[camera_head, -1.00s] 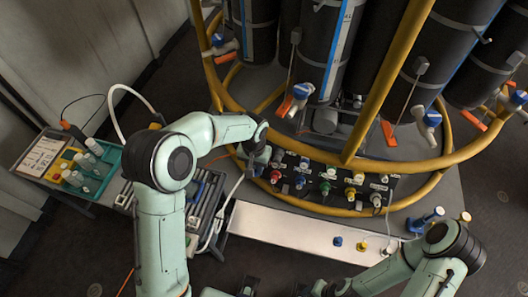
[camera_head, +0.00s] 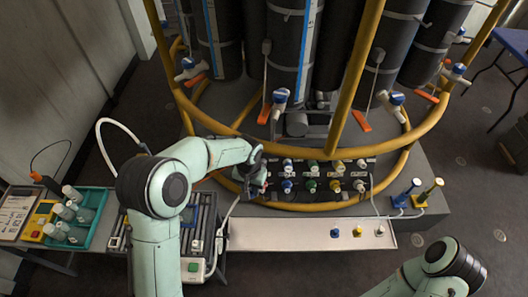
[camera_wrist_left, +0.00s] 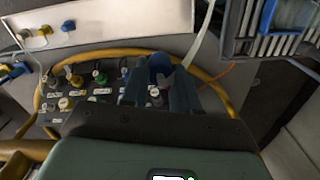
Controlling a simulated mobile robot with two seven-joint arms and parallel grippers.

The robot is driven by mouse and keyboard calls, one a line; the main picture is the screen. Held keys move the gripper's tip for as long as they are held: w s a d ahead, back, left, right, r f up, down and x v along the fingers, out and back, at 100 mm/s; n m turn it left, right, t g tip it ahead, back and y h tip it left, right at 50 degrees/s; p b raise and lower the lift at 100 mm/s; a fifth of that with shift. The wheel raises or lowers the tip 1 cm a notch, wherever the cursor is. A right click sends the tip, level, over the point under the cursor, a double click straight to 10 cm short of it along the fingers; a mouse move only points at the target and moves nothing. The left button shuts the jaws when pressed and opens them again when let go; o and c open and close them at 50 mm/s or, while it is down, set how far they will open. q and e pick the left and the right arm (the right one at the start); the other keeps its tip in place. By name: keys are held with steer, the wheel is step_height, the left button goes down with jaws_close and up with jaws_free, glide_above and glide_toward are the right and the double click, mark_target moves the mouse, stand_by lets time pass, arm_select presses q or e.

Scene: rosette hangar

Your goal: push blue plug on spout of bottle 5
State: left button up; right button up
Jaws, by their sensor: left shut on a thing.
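My left gripper (camera_head: 254,176) is at the left end of the connector panel (camera_head: 322,172). In the left wrist view its two dark fingers (camera_wrist_left: 160,90) are shut on a blue plug (camera_wrist_left: 160,66), mostly hidden between them. Several dark bottles (camera_head: 292,50) stand in a yellow ring frame. Their spouts carry blue and white valves (camera_head: 279,98) and orange tabs; I cannot tell which is bottle 5. A second blue plug (camera_head: 335,233) stands on the white shelf, also seen in the left wrist view (camera_wrist_left: 68,26). My right arm shows at lower right, its gripper out of view.
The yellow frame rails (camera_head: 360,70) rise between my left arm and the bottles. A yellow plug (camera_head: 357,232) and a white plug (camera_head: 380,231) stand on the shelf (camera_head: 290,236). A teal tray (camera_head: 93,207) of vials is at left. Dark floor at right is mostly clear.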

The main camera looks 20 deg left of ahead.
arm_select(q)
steer(key=shift+w+d, duration=0.1)
steer(key=shift+d, duration=0.05)
arm_select(e)
steer(key=o, duration=0.7)
steer(key=shift+f, duration=0.1)
steer(key=shift+c, duration=0.2)
steer(key=shift+o, duration=1.1)
steer(key=shift+s+f+b, duration=0.25)
steer(key=shift+f+b, duration=0.75)
steer(key=shift+b, duration=0.05)
arm_select(q)
steer(key=w+d+r+n+t+h+b, duration=0.2)
steer(key=w+d+r+n+t+h, duration=0.4)
steer(key=d, duration=0.3)
steer(key=s+a+r+n+t+y+b, duration=0.2)
steer(key=r+n+t+y, duration=0.1)
steer(key=r+n+t, duration=0.2)
steer(key=s+a+r+n+t+y+b, duration=0.2)
steer(key=a+r+n+t+y, duration=0.1)
steer(key=r+n+t, duration=0.2)
step_height(320, 180, up, 3)
steer(key=shift+s+a+f+n+t+b, duration=0.1)
steer(key=shift+s+a+n+t+b, duration=0.25)
steer(key=shift+t, duration=0.65)
arm_select(e)
step_height(320, 180, down, 6)
steer(key=shift+s, duration=0.15)
arm_select(q)
steer(key=shift+d, duration=0.1)
